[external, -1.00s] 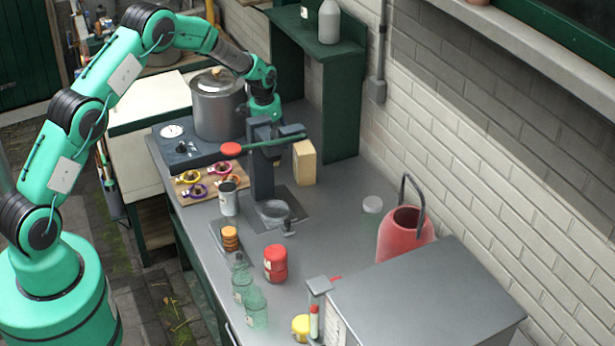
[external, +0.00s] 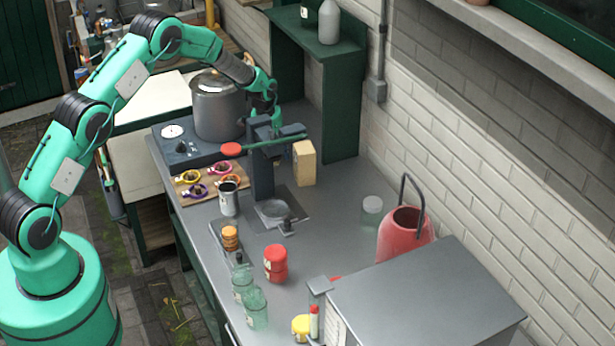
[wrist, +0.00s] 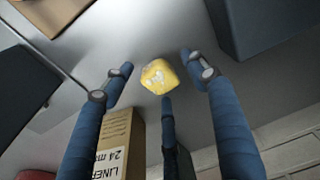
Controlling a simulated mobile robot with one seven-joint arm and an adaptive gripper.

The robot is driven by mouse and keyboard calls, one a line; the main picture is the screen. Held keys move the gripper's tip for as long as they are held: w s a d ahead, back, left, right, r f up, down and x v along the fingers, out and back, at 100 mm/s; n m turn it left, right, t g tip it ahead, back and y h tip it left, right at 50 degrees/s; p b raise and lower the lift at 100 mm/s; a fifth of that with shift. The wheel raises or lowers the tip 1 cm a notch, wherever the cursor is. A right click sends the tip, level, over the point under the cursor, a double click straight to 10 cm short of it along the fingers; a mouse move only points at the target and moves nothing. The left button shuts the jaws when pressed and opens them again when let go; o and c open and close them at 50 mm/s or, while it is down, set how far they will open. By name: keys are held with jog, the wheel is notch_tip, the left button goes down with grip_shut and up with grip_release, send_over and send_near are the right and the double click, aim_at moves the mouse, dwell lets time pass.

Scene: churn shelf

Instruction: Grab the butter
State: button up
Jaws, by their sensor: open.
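The butter (wrist: 159,76) is a small yellow block with pale markings on the grey surface, near the middle of the wrist view. My gripper (wrist: 156,64) is open, its dark blue fingers spread to the left, right and below the butter in that picture. I see no grip on the butter, and the lower finger's tip appears close to its edge. In the external view my gripper (external: 270,114) is low over the far part of the worktop, partly hidden behind the dark press. The butter cannot be made out in that view.
A cardboard liner box (wrist: 113,145) stands close to my fingers; it also shows in the external view (external: 304,163). The dark press (external: 262,172) and a large pot (external: 218,107) flank my gripper. A green shelf (external: 342,105) stands behind.

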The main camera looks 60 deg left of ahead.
jog(key=shift+f, duration=0.25)
dwell(0.4)
jog(key=c, duration=1.2)
